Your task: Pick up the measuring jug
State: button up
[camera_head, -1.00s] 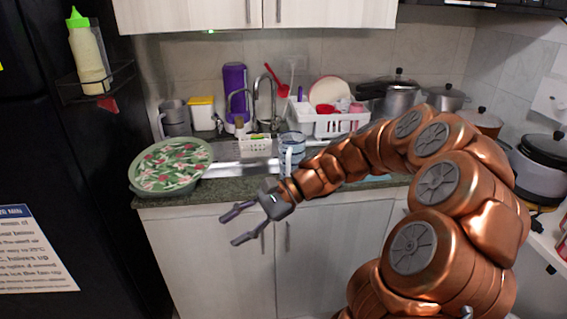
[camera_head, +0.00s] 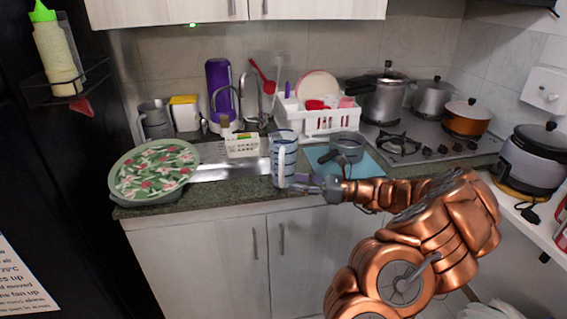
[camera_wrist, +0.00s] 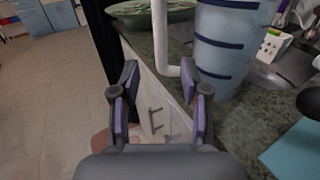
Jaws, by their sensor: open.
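The measuring jug (camera_head: 285,153) is clear bluish with dark blue bands and a white handle, and stands upright on the counter by the sink. In the wrist view the jug (camera_wrist: 226,48) is at upper right, with its white handle (camera_wrist: 160,35) running down the middle. My gripper (camera_wrist: 160,85) is open and empty. Its fingers lie either side of the handle's lower end in the wrist view; I cannot tell whether the handle is between them or just beyond. In the head view my gripper (camera_head: 292,183) is low at the jug's front, overlapping the handle's lower part.
A floral-covered bowl (camera_head: 155,168) sits to the left on the counter (camera_head: 235,180). A grey pot (camera_head: 347,147) on a blue mat (camera_head: 372,166) is to the right of the jug. A white basket (camera_head: 243,146) and the faucet are behind. Cabinet doors lie below the counter edge.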

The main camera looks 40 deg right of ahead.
aim_at(281, 177)
jog(key=x, duration=0.1)
jog(key=p+x, duration=0.1)
jog(key=x, duration=0.1)
jog(key=r+x, duration=0.1)
jog(key=x, duration=0.1)
jog(key=shift+w, duration=0.15)
jog(key=shift+w+a+f, duration=0.1)
jog(key=shift+w+a, duration=0.05)
jog(key=shift+w, duration=0.05)
grip_shut()
dwell(0.6)
